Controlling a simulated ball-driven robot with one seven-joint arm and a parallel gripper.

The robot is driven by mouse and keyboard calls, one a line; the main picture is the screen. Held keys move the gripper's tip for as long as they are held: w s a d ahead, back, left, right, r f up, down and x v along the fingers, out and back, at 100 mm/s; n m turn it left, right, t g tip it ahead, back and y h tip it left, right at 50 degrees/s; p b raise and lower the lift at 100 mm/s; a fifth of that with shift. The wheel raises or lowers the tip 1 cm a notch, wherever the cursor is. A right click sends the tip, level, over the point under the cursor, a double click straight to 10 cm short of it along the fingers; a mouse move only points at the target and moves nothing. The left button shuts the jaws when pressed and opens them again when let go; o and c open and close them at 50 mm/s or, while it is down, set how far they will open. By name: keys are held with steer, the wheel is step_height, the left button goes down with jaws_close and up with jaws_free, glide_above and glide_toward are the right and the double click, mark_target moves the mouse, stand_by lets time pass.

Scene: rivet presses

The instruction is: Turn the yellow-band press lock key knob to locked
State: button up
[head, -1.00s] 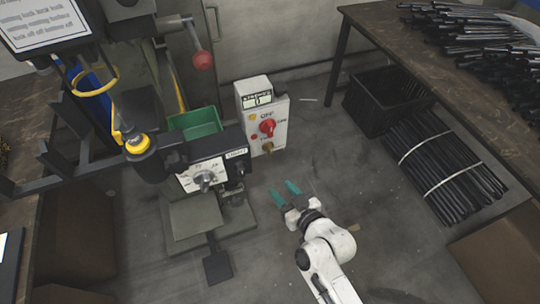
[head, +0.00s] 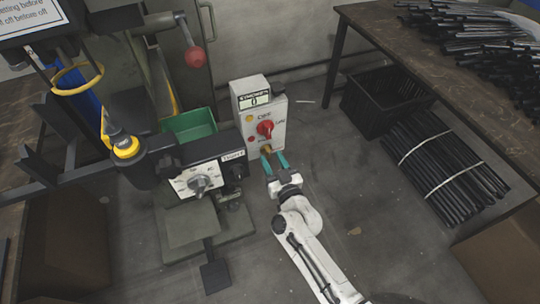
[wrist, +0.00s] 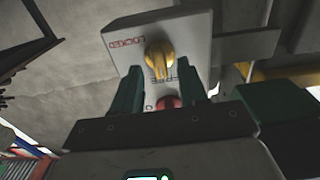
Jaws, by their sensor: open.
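The press (head: 195,225) with a yellow band (head: 125,148) stands left of centre in the head view. A light grey control box (head: 275,112) stands beside it. In the wrist view, a yellow key knob (wrist: 160,55) sits on the box face, with a red LOCK-like label to its left and a FREE-like label below it. The knob's ridge appears to point toward the lower label. My gripper (head: 274,161) is open in front of the box's lower part.
A green bin (head: 190,125) and the press's dial panel (head: 199,182) are left. A black crate (head: 385,100) stands right. The floor between is clear.

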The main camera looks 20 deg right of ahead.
steer(key=shift+w, duration=1.1)
steer(key=shift+c, duration=0.3)
jaws_close()
